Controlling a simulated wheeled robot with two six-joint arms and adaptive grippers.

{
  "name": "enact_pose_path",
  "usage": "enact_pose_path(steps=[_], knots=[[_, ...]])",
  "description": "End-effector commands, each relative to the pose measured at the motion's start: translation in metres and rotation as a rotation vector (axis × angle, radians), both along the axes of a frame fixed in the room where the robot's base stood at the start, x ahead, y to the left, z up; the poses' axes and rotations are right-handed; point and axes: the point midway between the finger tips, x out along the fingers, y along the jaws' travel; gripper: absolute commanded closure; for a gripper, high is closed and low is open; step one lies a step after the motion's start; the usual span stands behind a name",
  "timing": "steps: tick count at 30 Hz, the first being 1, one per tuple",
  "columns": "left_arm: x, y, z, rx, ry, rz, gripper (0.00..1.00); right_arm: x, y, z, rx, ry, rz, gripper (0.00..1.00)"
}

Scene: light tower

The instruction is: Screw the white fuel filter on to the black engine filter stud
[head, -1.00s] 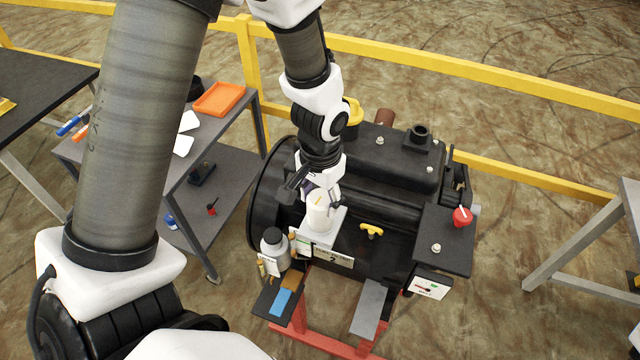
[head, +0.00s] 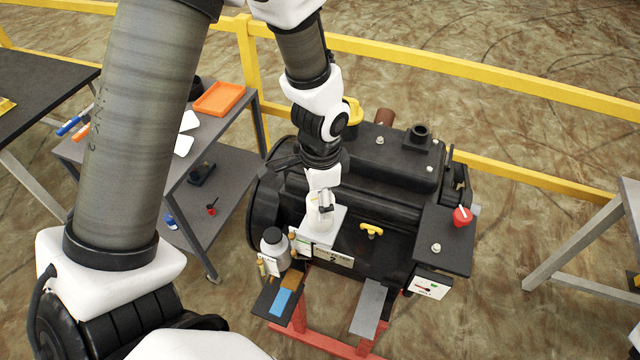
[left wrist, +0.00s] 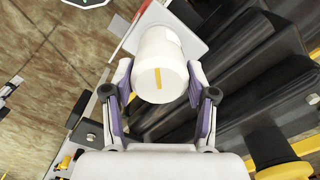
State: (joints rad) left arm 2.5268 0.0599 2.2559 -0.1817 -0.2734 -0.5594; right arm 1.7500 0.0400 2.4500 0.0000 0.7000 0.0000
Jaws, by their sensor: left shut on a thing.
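The white fuel filter (head: 318,218), a short cylinder, stands over the grey bracket plate (head: 328,236) on the side of the black engine. My left gripper (head: 323,208) points down and is shut on the filter. In the left wrist view, the filter (left wrist: 160,62) shows a yellow stripe on its near end and sits between the two purple-padded fingers of the left gripper (left wrist: 160,84). The stud is hidden, so I cannot tell how far the filter is on it. My right gripper is not in view.
The black engine (head: 390,165) rests on a red stand (head: 325,340). A cart with an orange tray (head: 218,99) is at left; a yellow rail (head: 440,65) runs behind.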

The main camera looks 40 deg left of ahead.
Motion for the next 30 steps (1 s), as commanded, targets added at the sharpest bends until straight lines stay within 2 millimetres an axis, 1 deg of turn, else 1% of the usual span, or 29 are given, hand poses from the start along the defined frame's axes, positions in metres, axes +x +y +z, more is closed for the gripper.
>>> enact_pose_path(steps=[1, 3, 5, 7, 12, 13, 14, 15, 23, 25, 26, 30], knots=[[-0.0025, -0.0001, -0.0032, 0.0, 0.008, -0.082, 0.91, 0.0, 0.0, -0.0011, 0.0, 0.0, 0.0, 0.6], [-0.0023, -0.0001, -0.0035, 0.0, 0.008, -0.207, 0.91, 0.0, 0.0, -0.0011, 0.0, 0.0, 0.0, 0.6], [-0.0022, -0.0002, -0.0037, -0.001, 0.008, -0.282, 0.91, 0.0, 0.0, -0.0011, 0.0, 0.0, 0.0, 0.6], [-0.0022, -0.0002, -0.0038, -0.001, 0.008, -0.316, 0.91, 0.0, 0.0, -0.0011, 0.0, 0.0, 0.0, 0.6], [-0.0022, -0.0002, -0.0037, -0.001, 0.008, -0.316, 0.92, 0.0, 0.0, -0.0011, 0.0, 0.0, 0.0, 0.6], [-0.0022, -0.0002, -0.0037, -0.001, 0.008, -0.316, 0.33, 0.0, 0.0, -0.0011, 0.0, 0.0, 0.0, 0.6], [-0.0022, -0.0002, -0.0036, -0.001, 0.008, -0.315, 0.22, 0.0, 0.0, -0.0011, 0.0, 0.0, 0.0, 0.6], [-0.002, -0.0002, -0.0034, 0.0, 0.007, -0.315, 0.14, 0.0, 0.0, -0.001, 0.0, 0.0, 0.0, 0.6], [-0.0008, -0.0001, -0.0022, 0.0, 0.003, -0.314, 0.14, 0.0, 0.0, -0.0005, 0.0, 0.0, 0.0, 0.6], [-0.0007, -0.0001, -0.0023, 0.0, 0.003, -0.287, 0.14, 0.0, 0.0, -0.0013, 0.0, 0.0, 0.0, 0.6], [-0.0006, 0.0, -0.0026, 0.0, 0.003, -0.255, 0.14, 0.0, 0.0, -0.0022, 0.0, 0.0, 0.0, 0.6], [-0.0008, 0.0006, -0.0035, 0.0, 0.003, -0.002, 0.14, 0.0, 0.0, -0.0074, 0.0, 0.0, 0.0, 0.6]])
